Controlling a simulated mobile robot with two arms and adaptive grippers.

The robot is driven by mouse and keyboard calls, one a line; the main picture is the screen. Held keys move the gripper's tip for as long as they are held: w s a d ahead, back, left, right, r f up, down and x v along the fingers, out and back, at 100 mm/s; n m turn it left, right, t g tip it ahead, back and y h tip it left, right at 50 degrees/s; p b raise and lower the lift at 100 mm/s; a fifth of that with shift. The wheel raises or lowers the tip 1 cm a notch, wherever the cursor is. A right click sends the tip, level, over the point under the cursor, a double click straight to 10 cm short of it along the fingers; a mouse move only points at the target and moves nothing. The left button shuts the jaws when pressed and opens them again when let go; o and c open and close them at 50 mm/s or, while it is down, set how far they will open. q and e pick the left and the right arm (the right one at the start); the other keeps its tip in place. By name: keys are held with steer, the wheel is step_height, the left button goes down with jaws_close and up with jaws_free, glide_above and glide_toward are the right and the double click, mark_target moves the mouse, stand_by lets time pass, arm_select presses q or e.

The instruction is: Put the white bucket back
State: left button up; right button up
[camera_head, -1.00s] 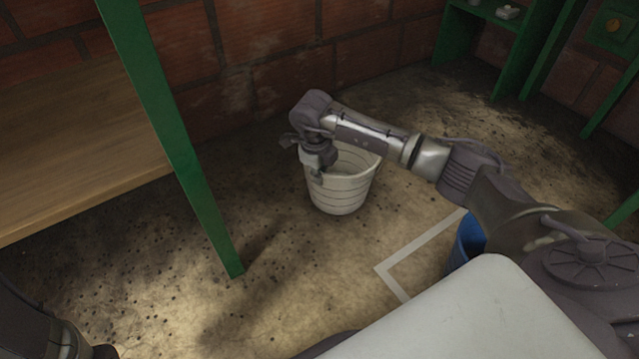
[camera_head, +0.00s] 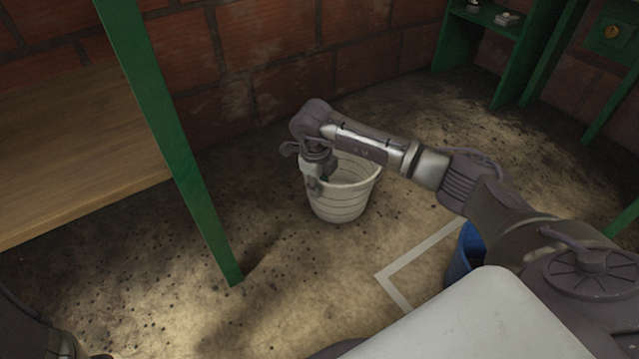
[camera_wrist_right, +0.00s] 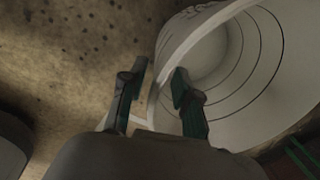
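The white bucket (camera_head: 345,203) stands upright on the floor near the brick wall, with ribbed sides and an open top. It also shows in the right wrist view (camera_wrist_right: 250,70), where I look into its empty inside. My right gripper (camera_head: 316,188) is at the bucket's left rim, pointing down. In the right wrist view its fingers (camera_wrist_right: 158,88) are apart, one outside the bucket wall and one inside, with the rim between them. Neither finger is clearly pressed on the wall. Of my left arm only a part shows at the lower left; its gripper is out of view.
A green post (camera_head: 178,160) and a wooden shelf (camera_head: 75,150) stand to the left. A pale line corner (camera_head: 385,277) is marked on the floor. A blue container (camera_head: 461,262) is partly hidden by my right arm. Green shelving (camera_head: 510,45) stands at the back right.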

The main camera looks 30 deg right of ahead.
step_height(320, 180, up, 12)
steer(key=a+p, duration=0.1)
steer(key=p, duration=0.8)
steer(key=shift+s+a, duration=0.15)
steer(key=shift+s, duration=0.2)
